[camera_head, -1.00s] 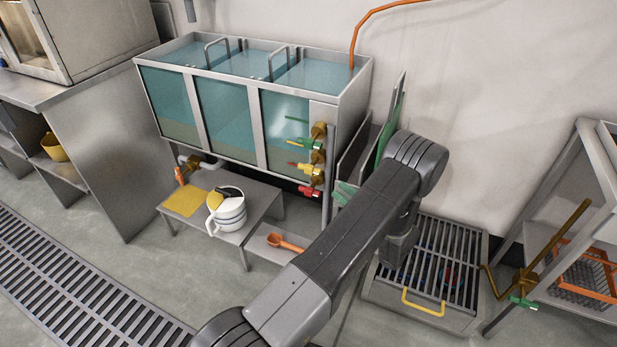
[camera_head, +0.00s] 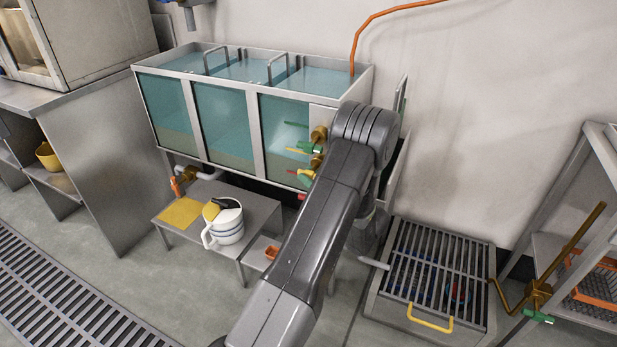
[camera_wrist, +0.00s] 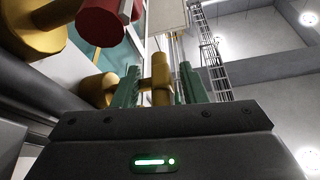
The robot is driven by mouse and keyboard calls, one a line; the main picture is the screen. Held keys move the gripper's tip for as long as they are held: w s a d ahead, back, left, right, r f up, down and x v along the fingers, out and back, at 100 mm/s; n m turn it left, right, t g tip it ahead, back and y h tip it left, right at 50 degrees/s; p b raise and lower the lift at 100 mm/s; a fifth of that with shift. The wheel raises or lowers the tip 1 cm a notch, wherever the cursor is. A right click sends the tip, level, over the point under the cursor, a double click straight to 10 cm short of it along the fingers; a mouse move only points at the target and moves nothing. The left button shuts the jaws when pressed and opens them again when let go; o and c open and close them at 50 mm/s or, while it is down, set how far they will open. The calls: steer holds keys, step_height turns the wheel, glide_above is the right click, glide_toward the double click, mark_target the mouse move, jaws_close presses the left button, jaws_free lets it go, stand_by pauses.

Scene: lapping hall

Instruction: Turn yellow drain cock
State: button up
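Drain cocks sit one above another at the right end of the teal tank (camera_head: 226,120). The red cock (camera_head: 302,196) is barely visible lower down. In the wrist view, my gripper (camera_wrist: 160,88) has two green fingers standing apart. A yellow cock part (camera_wrist: 160,72) stands between them; I cannot tell whether they touch it. The red cock (camera_wrist: 103,17) looms close at upper left.
A low bench (camera_head: 258,214) below the tank holds a white jug (camera_head: 226,226) and a yellow cloth (camera_head: 181,212). A grated floor box (camera_head: 440,262) with a yellow handle stands at right. An orange hose (camera_head: 375,17) hangs above.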

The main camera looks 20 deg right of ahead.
steer(key=shift+w+a+r, duration=0.15)
steer(key=shift+w+a, duration=0.1)
steer(key=shift+w, duration=0.1)
jaws_close()
